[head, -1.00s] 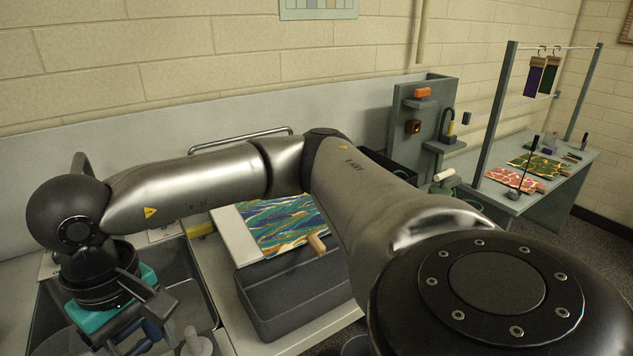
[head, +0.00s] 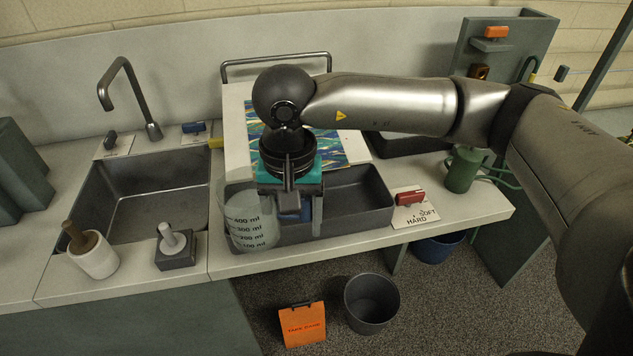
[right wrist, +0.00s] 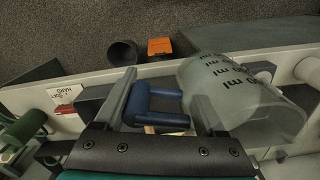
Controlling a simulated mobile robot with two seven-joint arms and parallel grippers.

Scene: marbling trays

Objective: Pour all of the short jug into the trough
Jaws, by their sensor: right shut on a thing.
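The short jug (head: 240,210) is clear, with printed ml marks and a pale fill. It looks about upright in the head view. My right gripper (head: 290,212) points down and is shut on the jug's blue handle, which shows in the right wrist view (right wrist: 158,104) between the fingers. The jug body is left of the fingers in the head view. The trough (head: 355,205) is a long dark grey basin at the counter's front. The jug overlaps the trough's left front end in the picture; their exact gap is hard to tell. My left gripper is out of view.
A sink (head: 150,200) with a tap (head: 125,95) lies left. A white pot (head: 93,255) and a small grey block with a knob (head: 175,250) stand on the front counter. A red switch (head: 410,198) is right of the trough. A bin (head: 371,303) stands on the floor.

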